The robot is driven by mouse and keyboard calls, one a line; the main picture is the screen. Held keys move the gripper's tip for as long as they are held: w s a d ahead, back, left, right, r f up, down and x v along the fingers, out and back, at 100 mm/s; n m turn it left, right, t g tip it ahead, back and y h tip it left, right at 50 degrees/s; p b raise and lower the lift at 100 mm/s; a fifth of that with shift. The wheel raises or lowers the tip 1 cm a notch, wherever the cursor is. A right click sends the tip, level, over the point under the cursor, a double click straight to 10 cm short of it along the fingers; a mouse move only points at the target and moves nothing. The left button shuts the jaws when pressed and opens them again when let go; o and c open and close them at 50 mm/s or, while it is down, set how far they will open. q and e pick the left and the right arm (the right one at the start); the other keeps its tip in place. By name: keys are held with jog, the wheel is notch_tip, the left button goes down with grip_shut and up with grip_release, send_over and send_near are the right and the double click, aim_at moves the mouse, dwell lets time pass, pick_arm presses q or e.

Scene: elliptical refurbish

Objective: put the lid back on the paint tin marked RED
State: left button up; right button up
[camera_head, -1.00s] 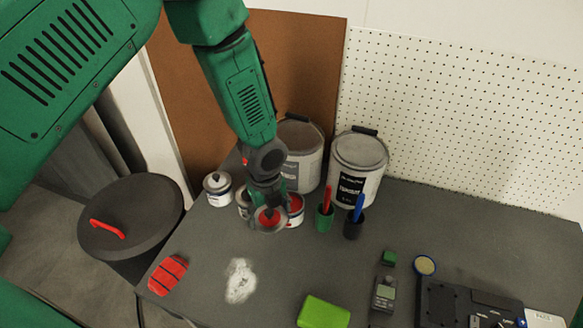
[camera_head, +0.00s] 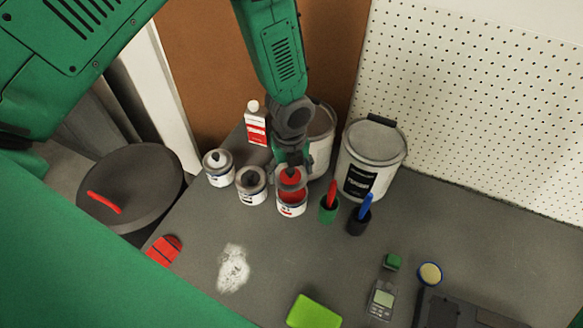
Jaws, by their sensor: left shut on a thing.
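The paint tin with red paint (camera_head: 292,209) stands on the bench at the right end of a row of small tins. Its label is too small to read. My left gripper (camera_head: 290,163) points down above this tin and is shut on the lid (camera_head: 291,180), which has a grey rim and red on top. The lid is over the tin's back part, and red shows below it at the front. I cannot tell whether the lid touches the tin's rim. My right gripper is not in view.
Two small lidded tins (camera_head: 251,186) (camera_head: 218,168) stand to the left. A large bucket (camera_head: 370,160) and another behind my gripper stand close by. Green (camera_head: 328,209) and black (camera_head: 359,221) cups hold handles. A red-and-white bottle (camera_head: 256,125) stands behind.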

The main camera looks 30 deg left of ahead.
pick_arm(q)
jog(key=f+b, duration=0.1)
jog(key=f, duration=0.1)
jog(key=f+b, duration=0.1)
jog(key=b, duration=0.1)
jog(key=shift+w+d+f, duration=0.1)
jog(key=shift+d+f, duration=0.25)
jog(key=shift+d, duration=0.05)
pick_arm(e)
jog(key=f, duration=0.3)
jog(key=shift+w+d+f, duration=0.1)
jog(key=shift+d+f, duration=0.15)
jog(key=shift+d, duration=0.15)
pick_arm(q)
jog(key=shift+f+b, duration=0.3)
jog(key=shift+f, duration=0.3)
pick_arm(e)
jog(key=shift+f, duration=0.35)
pick_arm(q)
jog(key=shift+a+f, duration=0.2)
jog(key=shift+f, duration=0.15)
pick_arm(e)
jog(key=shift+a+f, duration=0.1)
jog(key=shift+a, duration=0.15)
pick_arm(q)
jog(key=shift+r+p, duration=0.15)
jog(key=shift+p, duration=0.15)
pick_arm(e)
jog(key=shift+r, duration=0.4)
